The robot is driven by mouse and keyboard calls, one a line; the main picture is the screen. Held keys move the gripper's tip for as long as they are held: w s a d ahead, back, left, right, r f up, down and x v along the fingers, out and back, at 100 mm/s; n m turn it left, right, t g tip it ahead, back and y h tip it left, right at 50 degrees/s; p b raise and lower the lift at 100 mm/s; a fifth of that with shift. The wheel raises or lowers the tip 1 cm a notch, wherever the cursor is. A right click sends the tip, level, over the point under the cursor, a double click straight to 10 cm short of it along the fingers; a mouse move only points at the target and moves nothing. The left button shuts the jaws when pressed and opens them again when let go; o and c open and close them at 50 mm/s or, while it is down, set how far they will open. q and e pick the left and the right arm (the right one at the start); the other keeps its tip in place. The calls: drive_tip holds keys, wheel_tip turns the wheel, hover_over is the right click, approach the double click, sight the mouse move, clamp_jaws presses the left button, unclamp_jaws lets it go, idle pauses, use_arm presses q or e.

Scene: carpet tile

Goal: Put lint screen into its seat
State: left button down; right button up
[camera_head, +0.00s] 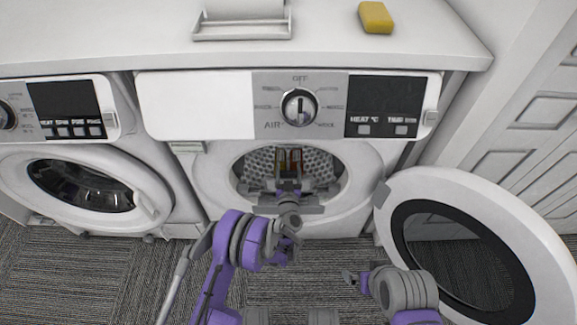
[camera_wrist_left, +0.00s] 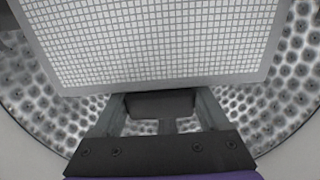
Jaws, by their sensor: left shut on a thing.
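The lint screen (camera_wrist_left: 150,40) is a flat panel with a white grid and a grey frame. It fills the upper part of the left wrist view, and its lower edge meets the fingers of my left gripper (camera_wrist_left: 160,105). In the head view my left gripper (camera_head: 289,162) reaches into the round opening of the middle dryer (camera_head: 215,190) and is shut on the screen. I cannot make out the screen in the head view. The seat is not clearly visible. My right gripper (camera_head: 352,277) is low, right of centre, and its jaws are unclear.
The dryer's round door (camera_head: 393,232) stands open at the right. The perforated drum (camera_wrist_left: 40,100) lies behind the screen. A second machine (camera_head: 85,195) stands at the left with its door shut. A yellow sponge (camera_head: 376,17) and a white tray (camera_head: 240,33) sit on the counter.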

use_arm(q)
drive_tip(key=shift+b, duration=0.7)
idle(1.7)
drive_tip(key=shift+f, duration=0.2)
drive_tip(key=shift+f+b, duration=0.35)
drive_tip(key=shift+b, duration=0.05)
drive_tip(key=shift+f+b, duration=0.6)
drive_tip(key=shift+f, duration=4.75)
unclamp_jaws()
drive_tip(key=shift+b, duration=0.3)
